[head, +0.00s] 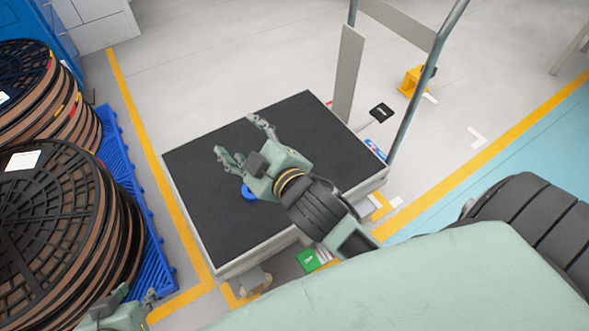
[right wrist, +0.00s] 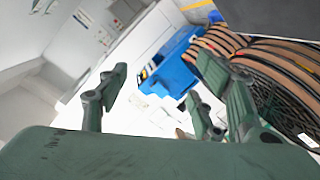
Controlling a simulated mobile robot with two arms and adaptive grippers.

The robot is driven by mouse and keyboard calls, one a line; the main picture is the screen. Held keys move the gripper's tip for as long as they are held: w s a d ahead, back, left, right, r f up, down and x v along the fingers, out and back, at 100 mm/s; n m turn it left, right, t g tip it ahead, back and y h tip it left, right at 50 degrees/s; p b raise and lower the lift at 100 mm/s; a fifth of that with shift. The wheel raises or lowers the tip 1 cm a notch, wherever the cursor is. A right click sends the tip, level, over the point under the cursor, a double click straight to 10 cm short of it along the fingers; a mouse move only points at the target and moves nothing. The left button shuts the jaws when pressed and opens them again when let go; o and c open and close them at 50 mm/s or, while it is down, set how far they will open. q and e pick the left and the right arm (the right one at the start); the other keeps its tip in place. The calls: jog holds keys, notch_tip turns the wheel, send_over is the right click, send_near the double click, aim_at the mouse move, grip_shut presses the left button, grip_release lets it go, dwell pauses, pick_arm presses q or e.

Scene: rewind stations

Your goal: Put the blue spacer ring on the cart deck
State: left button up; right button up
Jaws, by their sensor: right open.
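The cart deck (head: 215,225) is a black mat with a pale rim, in the middle of the head view. A blue ring-like piece (head: 248,193), which looks like the spacer ring, shows on the deck beside my right gripper and is partly hidden by it. My right gripper (head: 240,138) is over the deck with its fingers spread and nothing between them. Its open fingers also show in the right wrist view (right wrist: 160,85), where the ring is not visible. My left gripper (head: 136,296) is at the bottom left edge of the head view, mostly cut off.
Large brown and black reels (head: 55,225) stand on a blue pallet (head: 150,250) at the left. The cart's upright handle frame (head: 412,85) rises at the far right. A yellow object (head: 412,80) and a small green item (head: 309,260) are nearby.

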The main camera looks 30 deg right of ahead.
jog(key=s+d+f+m+g, duration=0.3)
jog(key=s+f+m+g, duration=0.3)
jog(key=s+f, duration=0.8)
jog(key=shift+s+m+g, duration=0.25)
jog(key=shift+m+g, duration=0.15)
jog(key=shift+g, duration=0.7)
